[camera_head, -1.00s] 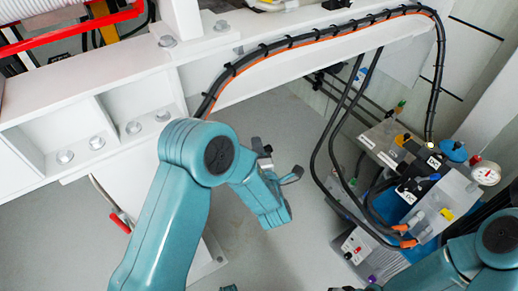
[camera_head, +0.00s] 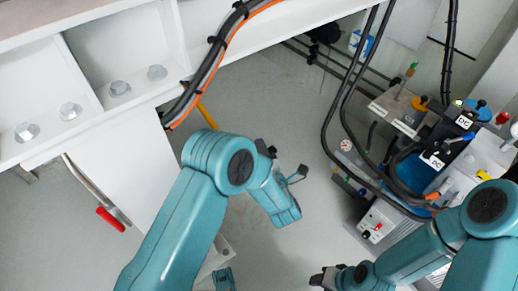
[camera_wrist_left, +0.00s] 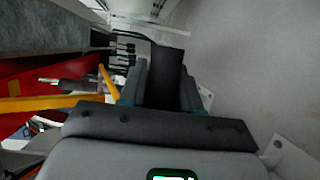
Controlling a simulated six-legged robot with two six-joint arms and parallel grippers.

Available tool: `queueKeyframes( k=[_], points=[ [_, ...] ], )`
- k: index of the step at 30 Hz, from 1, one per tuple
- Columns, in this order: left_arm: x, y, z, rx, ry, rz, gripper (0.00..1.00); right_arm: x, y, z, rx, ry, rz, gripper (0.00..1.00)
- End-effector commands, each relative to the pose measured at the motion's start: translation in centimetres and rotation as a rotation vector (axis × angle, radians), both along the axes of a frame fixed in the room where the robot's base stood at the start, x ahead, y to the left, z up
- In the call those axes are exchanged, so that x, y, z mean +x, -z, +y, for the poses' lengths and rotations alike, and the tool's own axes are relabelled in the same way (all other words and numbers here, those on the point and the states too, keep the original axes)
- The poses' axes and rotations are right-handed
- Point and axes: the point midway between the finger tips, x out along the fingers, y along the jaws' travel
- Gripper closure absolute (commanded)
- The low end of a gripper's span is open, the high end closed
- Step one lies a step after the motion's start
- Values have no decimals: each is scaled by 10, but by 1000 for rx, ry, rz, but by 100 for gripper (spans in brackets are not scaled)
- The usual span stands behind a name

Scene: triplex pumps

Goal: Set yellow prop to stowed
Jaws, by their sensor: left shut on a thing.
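A short part of the yellow prop (camera_head: 207,112) shows below the white beam in the head view and runs down behind my left arm. In the left wrist view yellow bars (camera_wrist_left: 50,102) come in from the left and meet beside my left gripper (camera_wrist_left: 165,80). That gripper is shut on the prop; the grip itself is mostly hidden behind dark parts. In the head view my left gripper (camera_head: 284,168) is near the middle, above the grey floor. My right gripper (camera_head: 327,278) is at the bottom edge, dark and partly cut off, its jaws unclear.
A white beam (camera_head: 150,35) with bolts crosses the upper left. A red-handled lever (camera_head: 110,220) hangs on the white panel. Black hoses (camera_head: 345,95) loop down to a pump block (camera_head: 440,160) on the right. The grey floor (camera_head: 300,110) between them is open.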

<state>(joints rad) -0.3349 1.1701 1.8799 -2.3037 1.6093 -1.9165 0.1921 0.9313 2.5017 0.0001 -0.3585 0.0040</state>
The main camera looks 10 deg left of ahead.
Motion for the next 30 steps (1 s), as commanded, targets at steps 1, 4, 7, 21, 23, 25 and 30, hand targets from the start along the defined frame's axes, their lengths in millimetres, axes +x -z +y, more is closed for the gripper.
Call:
queueKeyframes(
  k=[1, 4, 7, 21, 23, 25, 30],
  points=[
    [1, 8, 5, 2, -17, -7, 100, 1, 8, -1, -1, 5, -2, 57],
    [3, 18, 6, 2, -16, -9, 100, 3, 15, -3, -2, 11, -5, 57],
    [4, 26, 7, 1, -16, -10, 100, 4, 20, -4, -3, 15, -7, 57],
    [5, 36, 10, 0, -8, -10, 100, 6, 26, -6, -4, 23, -10, 57],
    [5, 36, 10, 0, -7, -10, 100, 6, 26, -6, -4, 23, -10, 57],
    [5, 36, 10, -1, -6, -10, 100, 6, 26, -6, -4, 23, -10, 57],
    [5, 36, 10, -1, -5, -8, 47, 6, 26, -6, -4, 22, -11, 57]
  ],
)
